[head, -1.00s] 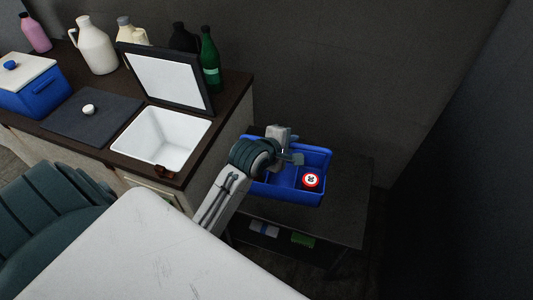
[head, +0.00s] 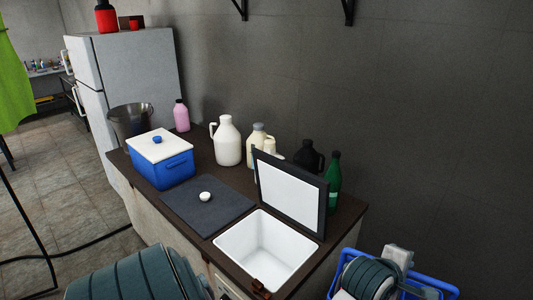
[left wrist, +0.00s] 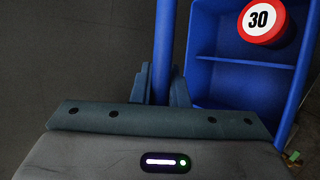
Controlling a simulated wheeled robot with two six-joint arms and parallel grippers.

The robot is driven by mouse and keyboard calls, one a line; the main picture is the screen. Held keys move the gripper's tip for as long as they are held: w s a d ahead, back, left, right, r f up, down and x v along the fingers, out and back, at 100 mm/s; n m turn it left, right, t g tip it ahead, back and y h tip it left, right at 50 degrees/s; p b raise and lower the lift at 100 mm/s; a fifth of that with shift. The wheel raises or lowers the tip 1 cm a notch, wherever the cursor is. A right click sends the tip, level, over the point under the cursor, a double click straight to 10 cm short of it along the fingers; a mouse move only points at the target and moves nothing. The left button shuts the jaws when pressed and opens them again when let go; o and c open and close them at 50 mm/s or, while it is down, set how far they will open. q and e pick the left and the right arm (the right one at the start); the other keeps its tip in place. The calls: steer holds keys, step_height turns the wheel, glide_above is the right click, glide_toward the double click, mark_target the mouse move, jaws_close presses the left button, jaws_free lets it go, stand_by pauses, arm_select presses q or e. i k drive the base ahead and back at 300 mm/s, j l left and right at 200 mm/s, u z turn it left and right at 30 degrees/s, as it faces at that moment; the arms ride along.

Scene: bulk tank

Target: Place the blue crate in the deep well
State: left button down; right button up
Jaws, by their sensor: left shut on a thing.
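The blue crate (head: 434,283) is at the bottom right corner of the head view, partly cut off and partly behind my arm. In the left wrist view the blue crate (left wrist: 235,85) shows its compartments, with a round red-and-white item marked 30 in one. My left gripper (left wrist: 163,88) is shut on a blue bar of the crate. The deep well (head: 258,245) is a white square basin in the dark countertop, left of the crate. Its framed lid (head: 290,193) stands open behind it. My right gripper is not in view.
On the counter stand a blue box with a white lid (head: 163,165), a white jug (head: 227,142), a green bottle (head: 334,180) and other bottles. A dark mat with a white knob (head: 205,196) lies left of the well. A small brown item (head: 260,286) sits at its front edge.

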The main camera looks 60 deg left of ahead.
mark_target(271, 275)
steer(key=k+j, duration=0.1)
steer(key=j, duration=1.25)
steer(key=k+j, duration=0.15)
steer(key=j, duration=0.9)
steer(key=i+j, duration=0.15)
steer(key=j, duration=0.2)
steer(key=z, duration=0.05)
